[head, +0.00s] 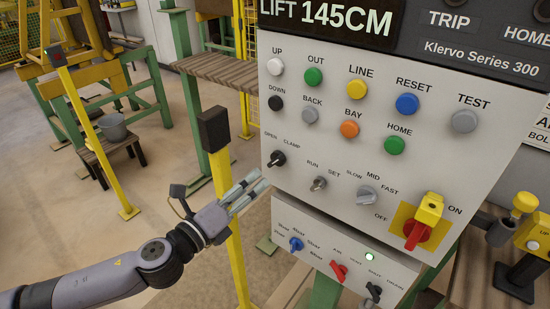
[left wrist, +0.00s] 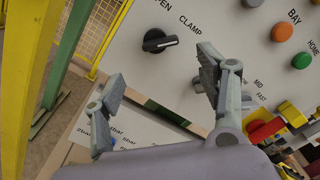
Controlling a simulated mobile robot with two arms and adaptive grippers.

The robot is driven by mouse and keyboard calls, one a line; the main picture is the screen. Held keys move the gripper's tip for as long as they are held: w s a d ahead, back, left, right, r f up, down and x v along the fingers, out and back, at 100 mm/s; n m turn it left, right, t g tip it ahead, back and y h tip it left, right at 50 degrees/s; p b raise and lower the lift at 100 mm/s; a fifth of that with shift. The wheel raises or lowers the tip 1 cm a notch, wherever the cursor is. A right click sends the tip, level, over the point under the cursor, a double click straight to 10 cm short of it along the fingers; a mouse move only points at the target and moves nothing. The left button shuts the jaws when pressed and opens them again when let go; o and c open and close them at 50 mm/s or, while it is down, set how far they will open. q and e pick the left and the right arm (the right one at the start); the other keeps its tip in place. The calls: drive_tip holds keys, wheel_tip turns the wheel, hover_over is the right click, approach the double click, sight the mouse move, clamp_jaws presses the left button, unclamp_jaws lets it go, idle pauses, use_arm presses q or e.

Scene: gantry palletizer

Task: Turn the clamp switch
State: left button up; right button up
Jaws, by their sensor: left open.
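The clamp switch (head: 277,158) is a black rotary knob at the left edge of the grey control panel, below the labels OPEN and CLAMP. It also shows in the left wrist view (left wrist: 158,41), where its white mark lies on the side toward the CLAMP label. My left gripper (head: 258,182) is just below and left of the knob in the head view. Its two fingers are spread and empty, and the left wrist view (left wrist: 160,72) shows the knob beyond them, apart from both fingertips. My right gripper is not in view.
The RUN/SET switch (head: 318,184) and speed knob (head: 367,195) are to the right. A red handle on yellow (head: 416,234) is farther right. A lower panel (head: 335,243) with several small knobs sits below. A yellow post (head: 228,220) stands beside my left gripper.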

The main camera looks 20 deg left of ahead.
sight(275, 164)
use_arm(q)
drive_tip(key=p+x, duration=0.2)
drive_tip(key=x, duration=0.8)
drive_tip(key=shift+w+d+p, duration=0.15)
drive_tip(key=shift+p, duration=0.25)
drive_tip(key=shift+c, duration=0.4)
drive_tip(key=c, duration=1.1)
